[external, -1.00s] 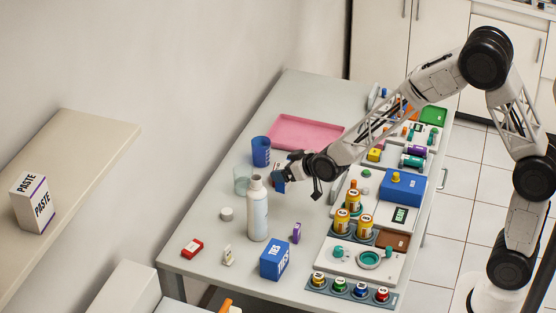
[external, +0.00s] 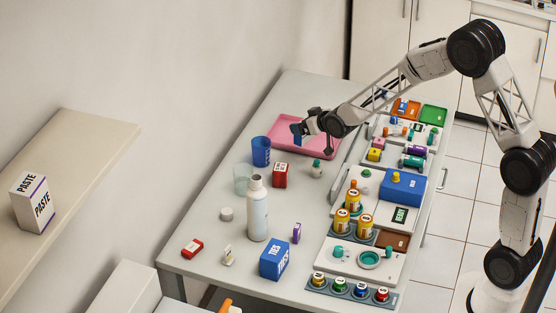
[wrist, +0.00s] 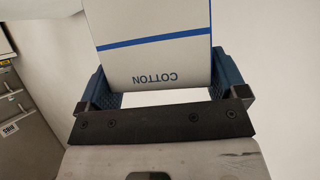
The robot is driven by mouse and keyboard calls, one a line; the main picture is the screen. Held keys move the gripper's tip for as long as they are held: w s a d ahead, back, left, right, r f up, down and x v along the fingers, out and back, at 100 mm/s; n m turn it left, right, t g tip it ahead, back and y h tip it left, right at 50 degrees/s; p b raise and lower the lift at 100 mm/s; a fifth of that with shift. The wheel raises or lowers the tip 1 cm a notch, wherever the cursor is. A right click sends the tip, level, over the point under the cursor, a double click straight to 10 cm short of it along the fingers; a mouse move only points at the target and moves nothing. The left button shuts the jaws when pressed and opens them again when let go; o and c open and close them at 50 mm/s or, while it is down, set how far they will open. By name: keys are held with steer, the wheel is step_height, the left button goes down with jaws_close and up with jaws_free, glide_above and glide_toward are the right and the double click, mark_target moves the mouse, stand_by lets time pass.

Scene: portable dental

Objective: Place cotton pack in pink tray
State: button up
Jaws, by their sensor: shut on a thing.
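The cotton pack (wrist: 155,52) is a pale box with a blue stripe and the word COTTON, upside down in the wrist view. My gripper (wrist: 165,95) is shut on it, with a dark blue finger on each side. In the external view my gripper (external: 300,131) is over the pink tray (external: 308,149), near its middle. The height above the tray is hard to tell. The pack is not clearly visible in the external view. The visible part of the tray looks empty.
A blue cup (external: 261,151), a clear glass (external: 243,179), a red box (external: 280,175) and a small white bottle with a teal cap (external: 317,169) stand near the tray's front. A tall white bottle (external: 257,208) is further forward. Crowded instrument trays line the right side.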

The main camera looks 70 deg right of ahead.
steer(key=m+h, duration=0.1)
glide_above(317, 147)
steer(key=shift+a+r, duration=0.1)
stand_by(0.3)
step_height(317, 147, down, 6)
stand_by(0.5)
steer(key=shift+f, duration=2.05)
steer(key=shift+f, duration=0.15)
steer(key=o, duration=0.6)
steer(key=shift+r, duration=0.25)
